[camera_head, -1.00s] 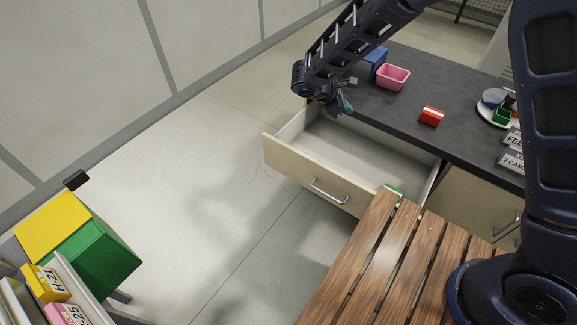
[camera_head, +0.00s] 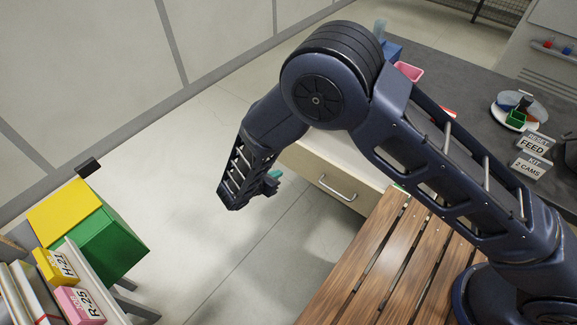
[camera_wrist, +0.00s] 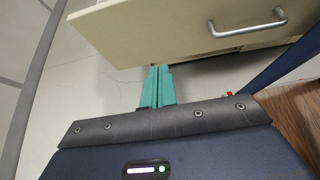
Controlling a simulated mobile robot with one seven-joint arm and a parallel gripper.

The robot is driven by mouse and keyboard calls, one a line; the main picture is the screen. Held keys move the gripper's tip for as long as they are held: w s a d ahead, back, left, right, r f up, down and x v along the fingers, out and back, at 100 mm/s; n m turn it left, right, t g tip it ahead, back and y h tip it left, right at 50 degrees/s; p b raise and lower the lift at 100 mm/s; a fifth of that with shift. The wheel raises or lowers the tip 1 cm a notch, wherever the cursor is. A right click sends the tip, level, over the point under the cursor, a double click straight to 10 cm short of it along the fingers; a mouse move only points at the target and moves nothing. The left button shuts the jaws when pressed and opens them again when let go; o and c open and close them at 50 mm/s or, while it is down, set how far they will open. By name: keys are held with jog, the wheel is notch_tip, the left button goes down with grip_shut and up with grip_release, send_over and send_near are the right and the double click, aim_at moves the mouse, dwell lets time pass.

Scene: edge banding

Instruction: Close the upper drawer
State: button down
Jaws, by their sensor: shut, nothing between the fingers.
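The upper drawer (camera_head: 310,174) stands pulled out from the dark-topped desk, with a pale wood front and a metal handle (camera_head: 337,189). My arm hides much of its inside in the head view. My gripper (camera_head: 275,175) is outside the drawer, in front of the left part of its front panel. In the wrist view the drawer front (camera_wrist: 150,35) spans the top, with its handle (camera_wrist: 250,30) to the right. The teal fingers (camera_wrist: 160,72) are together and empty, with their tips near the panel's lower edge. I cannot tell whether they touch it.
A slatted wooden bench (camera_head: 365,265) stands close to the drawer's right. A green box (camera_head: 105,245) and labelled boxes are at lower left. A pink bin (camera_head: 408,71) and a plate (camera_head: 520,108) with items are on the desk (camera_head: 465,95). The floor before the drawer is clear.

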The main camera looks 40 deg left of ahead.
send_near(302, 159)
notch_tip(302, 159, down, 3)
jog(key=w, duration=0.2)
jog(key=shift+w+f, duration=0.1)
jog(key=shift+w, duration=1.7)
